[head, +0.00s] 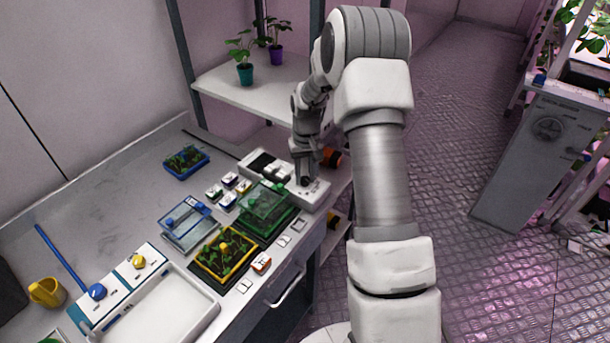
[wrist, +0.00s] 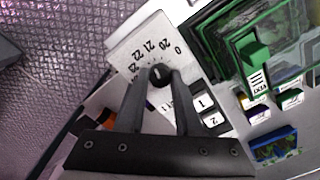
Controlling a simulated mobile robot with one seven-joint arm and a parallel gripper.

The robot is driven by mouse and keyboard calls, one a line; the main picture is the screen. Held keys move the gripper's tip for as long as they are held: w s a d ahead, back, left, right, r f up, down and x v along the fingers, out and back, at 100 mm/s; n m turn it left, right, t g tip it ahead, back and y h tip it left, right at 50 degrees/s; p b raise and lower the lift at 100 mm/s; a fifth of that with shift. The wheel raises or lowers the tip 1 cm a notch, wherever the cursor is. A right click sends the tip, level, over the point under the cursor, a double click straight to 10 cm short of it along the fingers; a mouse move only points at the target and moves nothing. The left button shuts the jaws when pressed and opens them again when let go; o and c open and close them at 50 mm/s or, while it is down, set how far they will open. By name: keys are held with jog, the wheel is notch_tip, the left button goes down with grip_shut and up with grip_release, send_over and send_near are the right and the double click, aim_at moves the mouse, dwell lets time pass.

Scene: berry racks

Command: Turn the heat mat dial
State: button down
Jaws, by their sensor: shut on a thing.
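The heat mat dial (wrist: 160,75) is a black knob on a white control panel (wrist: 130,45) with printed numbers around it, among them 20, 21, 22 and 0. My gripper (wrist: 160,82) is shut on the dial, one dark finger on each side of it. In the head view my gripper (head: 305,180) reaches down onto the white control unit (head: 318,192) at the bench's right end. The dial is mostly hidden there by the fingers.
A green tray with a clear lid (head: 262,205) stands close beside the panel. Switches marked 1 and 2 (wrist: 207,110) sit near the dial. A yellow seedling tray (head: 228,255) and blue trays lie on the bench. A shelf with potted plants (head: 245,72) is behind.

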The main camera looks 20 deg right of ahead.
aim_at(306, 179)
jog(key=c, duration=0.6)
grip_release()
jog(key=shift+r, duration=0.1)
notch_tip(306, 179, up, 17)
jog(key=shift+d+r, duration=0.15)
